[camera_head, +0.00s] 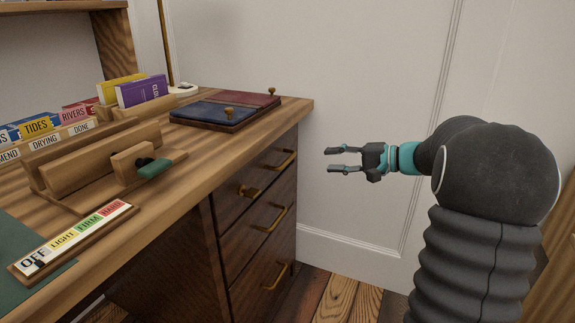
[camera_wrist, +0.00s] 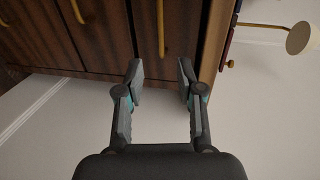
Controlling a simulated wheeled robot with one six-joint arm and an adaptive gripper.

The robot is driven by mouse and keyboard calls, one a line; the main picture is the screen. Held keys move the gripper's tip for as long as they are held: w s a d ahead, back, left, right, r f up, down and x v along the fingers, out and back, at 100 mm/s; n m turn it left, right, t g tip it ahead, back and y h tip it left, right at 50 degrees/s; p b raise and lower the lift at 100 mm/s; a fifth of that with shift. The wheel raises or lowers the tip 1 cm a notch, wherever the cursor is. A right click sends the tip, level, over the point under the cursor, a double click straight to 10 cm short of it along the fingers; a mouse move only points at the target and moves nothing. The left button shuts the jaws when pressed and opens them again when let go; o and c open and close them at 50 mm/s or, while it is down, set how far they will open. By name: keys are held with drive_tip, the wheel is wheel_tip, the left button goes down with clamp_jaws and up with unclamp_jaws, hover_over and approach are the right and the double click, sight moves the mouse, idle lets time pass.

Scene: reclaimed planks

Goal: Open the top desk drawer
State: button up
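The top desk drawer (camera_head: 264,174) has a dark wood front and looks shut.
Lower drawers have brass handles (camera_head: 272,218). The desktop (camera_head: 190,150) holds a blue and red case (camera_head: 225,110), wooden holders, books (camera_head: 142,90) and a labelled strip (camera_head: 75,238). A wall (camera_head: 370,80) stands behind my gripper. The space between gripper and drawer looks clear.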

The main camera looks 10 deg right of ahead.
sight(291, 159)
drive_tip(key=x, duration=1.3)
drive_tip(key=shift+w+b, duration=0.3)
drive_tip(key=shift+w, duration=0.25)
clamp_jaws()
